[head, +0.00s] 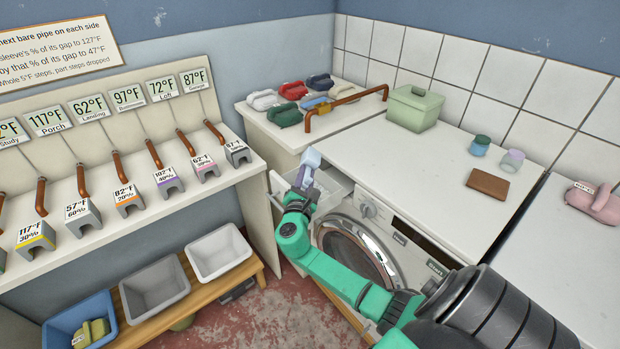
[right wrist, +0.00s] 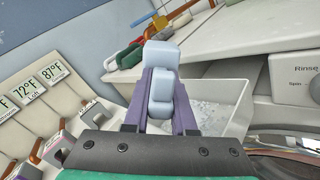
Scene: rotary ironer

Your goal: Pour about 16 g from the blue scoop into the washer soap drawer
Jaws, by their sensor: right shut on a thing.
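My right gripper (head: 305,180) is shut on the pale blue scoop (head: 311,158), which sticks up from the fingers. In the right wrist view, the scoop (right wrist: 162,75) sits between the two purple-grey fingers (right wrist: 161,95). The white soap drawer (head: 334,187) is pulled out at the washer's upper left. The scoop is at the drawer's left part in the head view; its exact height above it I cannot tell. In the right wrist view, pale specks show on the floor of the drawer (right wrist: 214,104). The scoop's inside and any powder in it are hidden. My left gripper is out of view.
The washer (head: 393,217) has its round door below the drawer. On the counter behind are several coloured clips, a copper pipe (head: 345,98) and a green box (head: 415,108). A shelf of labelled sleeves (head: 131,197) stands left. Bins (head: 218,250) sit on a low bench.

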